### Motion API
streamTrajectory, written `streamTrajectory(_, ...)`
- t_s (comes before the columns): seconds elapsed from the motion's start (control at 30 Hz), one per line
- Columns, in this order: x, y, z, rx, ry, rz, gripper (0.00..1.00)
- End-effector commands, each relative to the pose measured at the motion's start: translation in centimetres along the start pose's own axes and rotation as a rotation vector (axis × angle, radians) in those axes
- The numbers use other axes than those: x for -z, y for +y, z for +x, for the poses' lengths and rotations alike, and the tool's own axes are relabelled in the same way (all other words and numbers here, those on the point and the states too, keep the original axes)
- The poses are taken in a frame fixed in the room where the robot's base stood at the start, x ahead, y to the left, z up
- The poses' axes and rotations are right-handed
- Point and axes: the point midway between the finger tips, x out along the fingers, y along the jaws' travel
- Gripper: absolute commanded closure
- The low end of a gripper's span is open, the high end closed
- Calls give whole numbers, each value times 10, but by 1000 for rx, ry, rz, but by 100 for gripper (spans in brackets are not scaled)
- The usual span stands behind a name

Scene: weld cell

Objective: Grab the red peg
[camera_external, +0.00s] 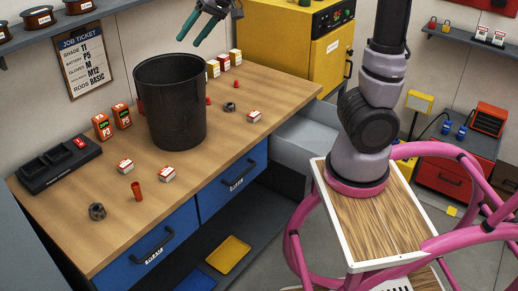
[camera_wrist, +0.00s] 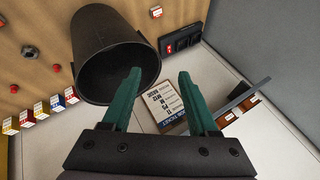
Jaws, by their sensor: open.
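A red peg (camera_external: 136,191), a small upright cylinder, stands on the wooden bench near its front left, between a dark nut and a small white-and-red box. My gripper (camera_external: 190,40) is high above the back of the bench, above and beyond the black bin, well away from the peg. Its two green fingers are apart with nothing between them. In the wrist view my gripper (camera_wrist: 160,75) points toward the wall and job ticket. I cannot make out this peg in the wrist view; the bin fills much of the bench side there.
A tall black bin (camera_external: 170,105) stands mid-bench and hides part of the bench behind it. A dark charger tray (camera_external: 60,165), orange battery packs (camera_external: 101,126), small boxes (camera_external: 125,166) and a nut (camera_external: 97,211) lie around. Smaller red pieces (camera_external: 208,100) are beyond the bin. The front edge has free room.

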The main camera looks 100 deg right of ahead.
Motion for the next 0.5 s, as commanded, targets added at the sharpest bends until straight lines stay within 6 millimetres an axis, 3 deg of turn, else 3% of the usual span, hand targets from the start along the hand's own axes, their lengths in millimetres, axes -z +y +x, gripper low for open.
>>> streamTrajectory(0.03, 30, 26, 13, -55, 48, 47, 40)
streamTrajectory(0.13, 88, 80, 23, -163, 163, 119, 40)
streamTrajectory(0.3, 172, 171, 6, -376, 376, 177, 40)
streamTrajectory(0.4, 203, 205, -14, -477, 474, 179, 40)
streamTrajectory(0.5, 226, 227, -34, -555, 550, 171, 40)
